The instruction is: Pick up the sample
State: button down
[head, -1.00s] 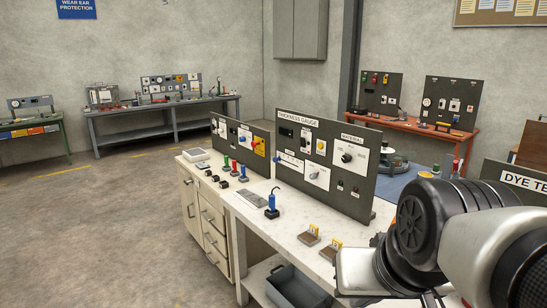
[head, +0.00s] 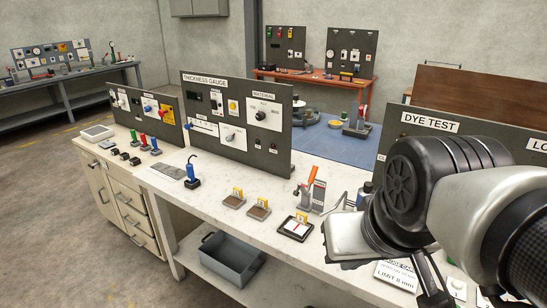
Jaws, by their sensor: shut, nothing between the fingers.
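My gripper (head: 432,292) is at the lower right, partly hidden by my arm and close to the bottom edge of the picture. It is shut and empty, to the right of the blocks and apart from them.
The thickness gauge panel (head: 235,120) stands along the back of the bench. A blue probe on a stand (head: 192,174), a framed gauge (head: 296,227) and an orange-handled clamp (head: 307,190) stand on the top. A grey bin (head: 232,258) is on the shelf below. The dye test panel (head: 425,140) is at right.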

aim_at(299, 227)
jog(key=i+j+z, duration=0.1)
jog(key=z, duration=0.3)
jog(key=i+j+z, duration=0.1)
jog(key=j+z, duration=0.15)
jog(key=z, duration=0.15)
jog(key=j+z, duration=0.25)
jog(key=z, duration=0.15)
jog(key=j+z, duration=0.15)
jog(key=j, duration=0.4)
jog(key=i+j+z, duration=0.2)
jog(key=j, duration=1.3)
jog(key=k, duration=0.05)
